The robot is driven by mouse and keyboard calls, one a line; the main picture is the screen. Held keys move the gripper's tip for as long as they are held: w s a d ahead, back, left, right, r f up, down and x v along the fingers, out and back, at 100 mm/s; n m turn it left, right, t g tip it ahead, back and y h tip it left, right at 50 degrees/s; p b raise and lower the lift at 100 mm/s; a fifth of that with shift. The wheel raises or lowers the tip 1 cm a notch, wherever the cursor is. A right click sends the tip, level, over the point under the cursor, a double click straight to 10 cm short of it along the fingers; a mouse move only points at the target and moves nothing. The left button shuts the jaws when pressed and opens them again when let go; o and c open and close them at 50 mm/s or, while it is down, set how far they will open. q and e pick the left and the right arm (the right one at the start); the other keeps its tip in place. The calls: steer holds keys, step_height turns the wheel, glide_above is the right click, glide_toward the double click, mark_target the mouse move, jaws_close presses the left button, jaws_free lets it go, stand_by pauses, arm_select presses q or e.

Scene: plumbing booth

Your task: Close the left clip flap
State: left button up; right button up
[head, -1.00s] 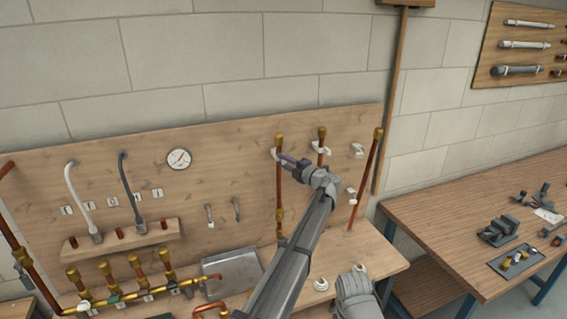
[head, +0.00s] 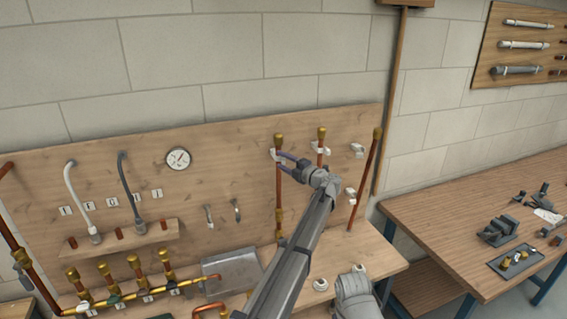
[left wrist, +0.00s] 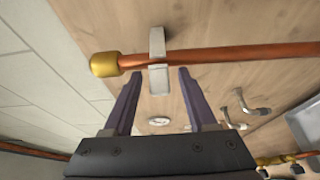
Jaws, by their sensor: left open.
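The left clip (head: 273,154) is a small white piece on the board at the upper part of the leftmost of three upright copper pipes (head: 279,190). In the left wrist view the clip (left wrist: 158,80) shows as pale parts on both sides of the pipe (left wrist: 230,55), near its brass end cap (left wrist: 104,64). I cannot tell the flap's exact angle. My left gripper (head: 279,157) is open and empty. In the left wrist view its two dark fingers (left wrist: 160,73) stand apart on either side of the clip, with tips close to the pipe. My right gripper is not in view.
Two more pipes with white clips stand to the right (head: 321,150) (head: 357,150). A gauge (head: 178,159), hoses and small hooks are on the board to the left. Below are a grey tray (head: 232,271) and a brass manifold (head: 120,297). A workbench (head: 440,215) stands at right.

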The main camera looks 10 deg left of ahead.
arm_select(q)
steer(key=v, duration=0.7)
steer(key=shift+s+d, duration=0.25)
steer(key=shift+d, duration=0.05)
steer(key=shift+a, duration=0.1)
